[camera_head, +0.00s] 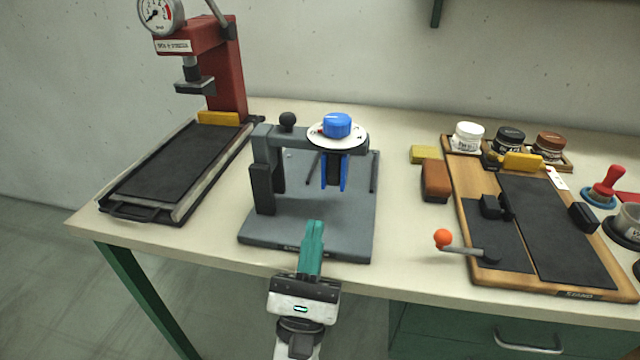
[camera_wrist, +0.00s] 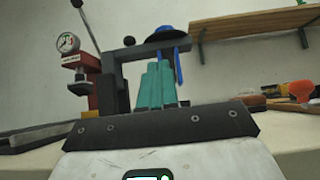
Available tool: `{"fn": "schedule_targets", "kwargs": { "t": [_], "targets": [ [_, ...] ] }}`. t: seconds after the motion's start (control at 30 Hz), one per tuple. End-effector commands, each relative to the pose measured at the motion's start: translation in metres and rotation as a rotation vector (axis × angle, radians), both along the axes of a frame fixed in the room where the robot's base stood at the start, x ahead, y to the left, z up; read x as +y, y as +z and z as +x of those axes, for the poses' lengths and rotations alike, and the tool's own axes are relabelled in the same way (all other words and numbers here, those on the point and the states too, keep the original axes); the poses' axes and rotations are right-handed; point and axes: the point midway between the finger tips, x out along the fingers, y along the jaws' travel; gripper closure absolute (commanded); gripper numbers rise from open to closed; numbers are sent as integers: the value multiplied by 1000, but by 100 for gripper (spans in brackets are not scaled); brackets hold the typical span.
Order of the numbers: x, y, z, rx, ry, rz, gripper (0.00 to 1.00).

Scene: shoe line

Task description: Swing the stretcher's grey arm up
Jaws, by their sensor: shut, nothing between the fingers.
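The stretcher stands on the bench on a grey base plate (camera_head: 350,215). Its grey arm (camera_head: 300,135) lies level on a dark upright at its left and carries a black ball knob (camera_head: 287,121). A blue dial knob (camera_head: 337,125) on a white disc is at the arm's right end, with blue prongs (camera_head: 335,172) hanging below. My gripper (camera_head: 315,228) is shut and empty, its teal fingers over the plate's front part, apart from the arm. In the wrist view the fingers (camera_wrist: 157,75) point up just below the grey arm (camera_wrist: 145,50); contact is not visible.
A red press (camera_head: 226,75) with a gauge and a black tray (camera_head: 180,165) stands left. Right are a wooden board (camera_head: 465,195) with an orange-knobbed lever (camera_head: 442,238), several jars (camera_head: 467,137) and a brown block (camera_head: 435,180). Bench between stretcher and board is mostly clear.

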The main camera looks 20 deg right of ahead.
Motion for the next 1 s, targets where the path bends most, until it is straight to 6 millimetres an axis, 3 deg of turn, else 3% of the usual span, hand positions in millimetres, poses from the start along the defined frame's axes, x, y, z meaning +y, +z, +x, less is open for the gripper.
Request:
{"fn": "schedule_targets", "kwargs": {
  "t": [0.6, 1.0],
  "targets": [
    [-37, 65, 50, -2, -1, -1, 100],
    [-41, 70, 56, 0, -1, -2, 100]
  ]
}}
